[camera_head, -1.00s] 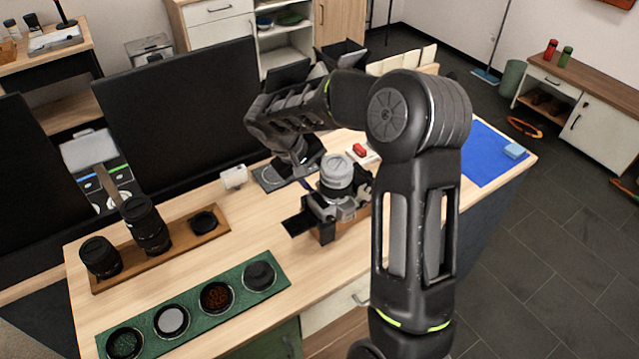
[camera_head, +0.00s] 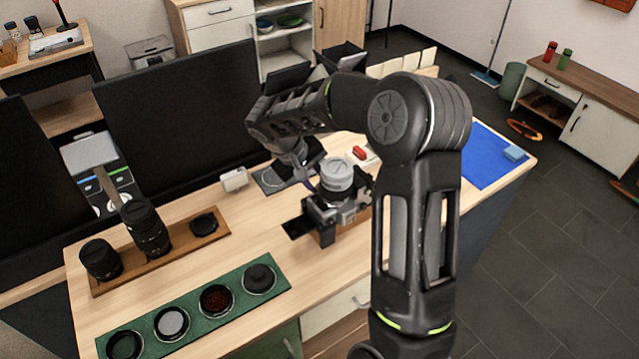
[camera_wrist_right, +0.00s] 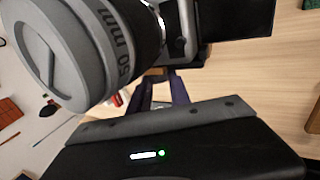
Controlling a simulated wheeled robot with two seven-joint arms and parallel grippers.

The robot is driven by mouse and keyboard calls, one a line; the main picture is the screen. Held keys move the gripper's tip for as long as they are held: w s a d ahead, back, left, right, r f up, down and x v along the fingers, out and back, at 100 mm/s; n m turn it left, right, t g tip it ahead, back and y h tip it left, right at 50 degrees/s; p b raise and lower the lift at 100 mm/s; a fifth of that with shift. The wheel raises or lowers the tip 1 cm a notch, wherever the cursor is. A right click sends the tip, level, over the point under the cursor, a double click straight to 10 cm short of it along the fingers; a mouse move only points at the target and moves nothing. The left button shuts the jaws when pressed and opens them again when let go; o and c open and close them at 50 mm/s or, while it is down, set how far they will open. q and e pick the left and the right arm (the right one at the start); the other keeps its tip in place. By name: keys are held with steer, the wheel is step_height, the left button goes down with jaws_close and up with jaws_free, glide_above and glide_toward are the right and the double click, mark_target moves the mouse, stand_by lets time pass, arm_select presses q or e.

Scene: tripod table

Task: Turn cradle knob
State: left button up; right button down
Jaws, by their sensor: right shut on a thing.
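A camera (camera_head: 325,211) with a grey-ringed lens (camera_head: 337,174) pointing up sits in a wooden cradle (camera_head: 330,238) on the table. In the right wrist view the lens (camera_wrist_right: 65,50) fills the upper left and the dark camera body (camera_wrist_right: 235,35) is at the top right. My right gripper (camera_head: 314,188) is at the camera's far left side, close to the lens. In the wrist view its purple fingers (camera_wrist_right: 165,92) reach to the cradle and are shut on the cradle knob, which is mostly hidden. My left gripper is not in view.
A green tray (camera_head: 200,318) with round filters lies at the front left. A wooden tray (camera_head: 185,236) with black lenses stands behind it. A small white box (camera_head: 234,179) and a red item (camera_head: 359,152) are near the camera. A blue mat (camera_head: 482,160) lies right.

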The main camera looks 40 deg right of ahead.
steer(key=y+p, duration=0.2)
steer(key=p, duration=0.1)
steer(key=shift+d, duration=0.15)
stand_by(0.4)
steer(key=shift+s+r+y+p, duration=0.1)
steer(key=shift+r+y+p, duration=0.05)
steer(key=shift+y+p, duration=0.3)
steer(key=shift+d+y+p, duration=0.1)
steer(key=shift+y+p, duration=0.65)
steer(key=shift+p, duration=0.45)
steer(key=shift+d, duration=0.1)
